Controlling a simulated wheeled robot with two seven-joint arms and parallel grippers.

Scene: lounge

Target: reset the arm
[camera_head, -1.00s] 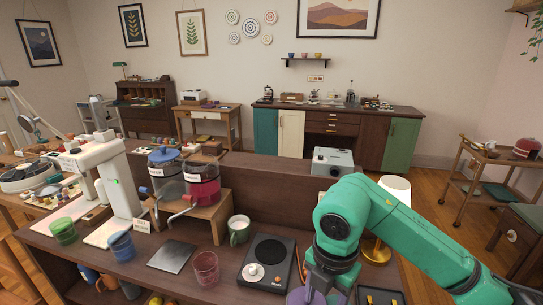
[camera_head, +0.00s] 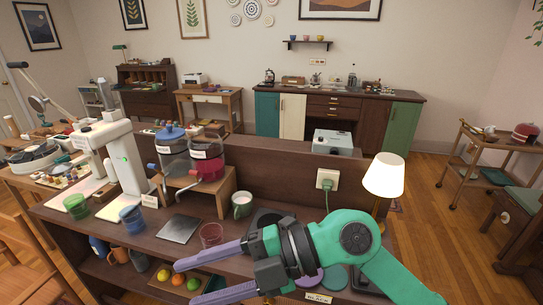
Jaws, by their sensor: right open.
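My right arm (camera_head: 357,238), green with black joints, comes in from the lower right over the front of the dark counter. Its right gripper (camera_head: 187,282) points left, with two long purple fingers spread apart and nothing between them. The fingers are in front of the counter's lower shelf, where they partly cover some fruit (camera_head: 178,278). The wrist hides most of the black hot plate (camera_head: 264,217) on the counter. My left gripper is not in view.
A plugged-in socket (camera_head: 327,180) is on the raised back panel.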

